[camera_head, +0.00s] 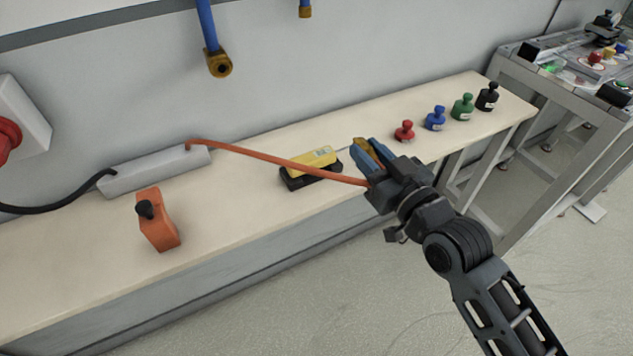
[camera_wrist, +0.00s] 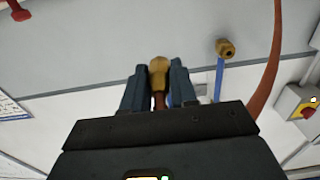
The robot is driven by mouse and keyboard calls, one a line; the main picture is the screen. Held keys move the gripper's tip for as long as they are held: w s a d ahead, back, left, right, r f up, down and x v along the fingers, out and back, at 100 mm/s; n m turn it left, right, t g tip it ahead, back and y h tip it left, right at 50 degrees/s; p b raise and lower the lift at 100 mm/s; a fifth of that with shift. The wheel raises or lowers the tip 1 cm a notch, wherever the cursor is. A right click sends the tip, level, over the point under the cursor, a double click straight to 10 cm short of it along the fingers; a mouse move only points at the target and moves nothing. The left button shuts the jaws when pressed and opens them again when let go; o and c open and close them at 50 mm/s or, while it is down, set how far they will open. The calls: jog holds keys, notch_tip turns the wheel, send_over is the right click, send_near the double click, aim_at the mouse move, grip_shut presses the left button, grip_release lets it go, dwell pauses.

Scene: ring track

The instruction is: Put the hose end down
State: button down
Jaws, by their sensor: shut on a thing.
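The orange hose (camera_head: 265,157) runs from a grey box (camera_head: 155,173) on the bench, passes over a yellow and black device and reaches my gripper (camera_head: 368,148). It also shows as a curve at the right of the wrist view (camera_wrist: 271,70). My gripper's blue fingers are shut on the hose end (camera_wrist: 159,72), a brass-coloured fitting that sticks up between them in the wrist view. The gripper appears above the front part of the wooden bench top (camera_head: 255,215), apart from it. The exact height is hard to tell.
The yellow and black device (camera_head: 314,158) lies left of my gripper. An orange block (camera_head: 158,225) with a black knob stands further left. Red (camera_head: 404,131), blue, green and black weights line the right end. Blue hoses with brass ends (camera_head: 218,65) hang above. Front-centre bench is clear.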

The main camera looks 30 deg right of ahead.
jog(key=p, duration=0.1)
send_over(316, 197)
notch_tip(316, 197, down, 6)
jog(key=shift+r, duration=0.1)
jog(key=shift+f, duration=1.95)
jog(key=shift+f, duration=0.1)
jog(key=shift+f, duration=0.35)
jog(key=shift+f+b, duration=0.2)
jog(key=shift+b, duration=0.2)
jog(key=c, duration=0.9)
grip_release()
jog(key=shift+r, duration=0.1)
